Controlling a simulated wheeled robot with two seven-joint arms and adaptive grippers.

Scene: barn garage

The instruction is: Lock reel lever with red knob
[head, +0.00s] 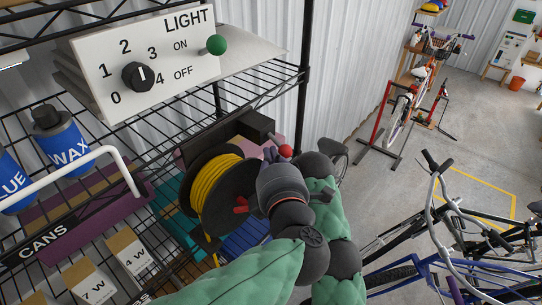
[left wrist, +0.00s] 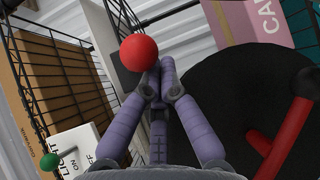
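The red knob (head: 285,151) of the reel lever shows just past my left gripper in the head view. In the left wrist view the red knob (left wrist: 139,53) is large, at the fingertips. My left gripper (left wrist: 155,82) has its purple fingers drawn together, their tips right beside or against the knob, which does not appear to be between them. In the head view the left gripper (head: 271,155) is mostly hidden behind its wrist. The reel (head: 215,187) holds yellow cable between black discs; a red handle (head: 241,206) shows on it. My right gripper is not in view.
A switch panel (head: 150,62) with a black dial and green-knobbed lever stands on the wire shelf above. Blue cans (head: 60,140), a white rail and a purple CANS bin (head: 80,215) are left. Bicycles (head: 450,240) stand on the open floor at right.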

